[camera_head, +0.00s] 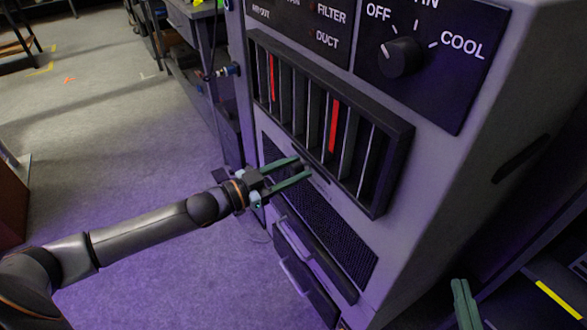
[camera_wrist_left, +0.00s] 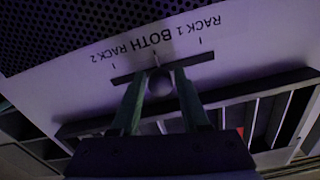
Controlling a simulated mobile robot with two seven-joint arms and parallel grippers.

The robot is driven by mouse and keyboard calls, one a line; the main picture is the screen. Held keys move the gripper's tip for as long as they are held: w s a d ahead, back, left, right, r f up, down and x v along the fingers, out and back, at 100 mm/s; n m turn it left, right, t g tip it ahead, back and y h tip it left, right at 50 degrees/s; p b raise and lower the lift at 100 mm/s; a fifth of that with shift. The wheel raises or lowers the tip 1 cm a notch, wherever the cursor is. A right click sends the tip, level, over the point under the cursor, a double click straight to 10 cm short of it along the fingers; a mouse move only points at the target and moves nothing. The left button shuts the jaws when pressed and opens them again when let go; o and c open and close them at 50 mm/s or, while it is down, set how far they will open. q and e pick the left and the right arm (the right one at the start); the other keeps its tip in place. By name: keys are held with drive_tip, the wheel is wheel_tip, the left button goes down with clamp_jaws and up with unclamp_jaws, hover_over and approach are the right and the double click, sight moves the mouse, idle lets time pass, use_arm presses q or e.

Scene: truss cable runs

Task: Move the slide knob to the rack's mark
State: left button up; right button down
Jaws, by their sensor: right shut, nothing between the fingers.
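My left gripper (camera_head: 304,168) reaches in from the left to the cabinet's front panel, just below the framed vent. In the left wrist view, its two green fingers (camera_wrist_left: 160,75) stand either side of the round slide knob (camera_wrist_left: 160,87), apart, with the knob between them. The knob is at about the middle of a dark horizontal slot (camera_wrist_left: 202,60), near the BOTH label. The labels RACK 1 (camera_wrist_left: 204,25), BOTH and RACK 2 (camera_wrist_left: 107,52) read upside down, each with a tick. My right gripper (camera_head: 465,305) shows at the lower right, shut and empty, away from the panel.
The vent (camera_head: 378,190) has dark slats and red strips. A rotary dial (camera_head: 402,57) marked OFF and COOL sits above it. A perforated grille (camera_head: 340,235) and drawer-like fronts with handles lie below. Open floor (camera_head: 120,150) is at the left.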

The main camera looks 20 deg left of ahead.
use_arm(q)
clamp_jaws()
idle(1.0)
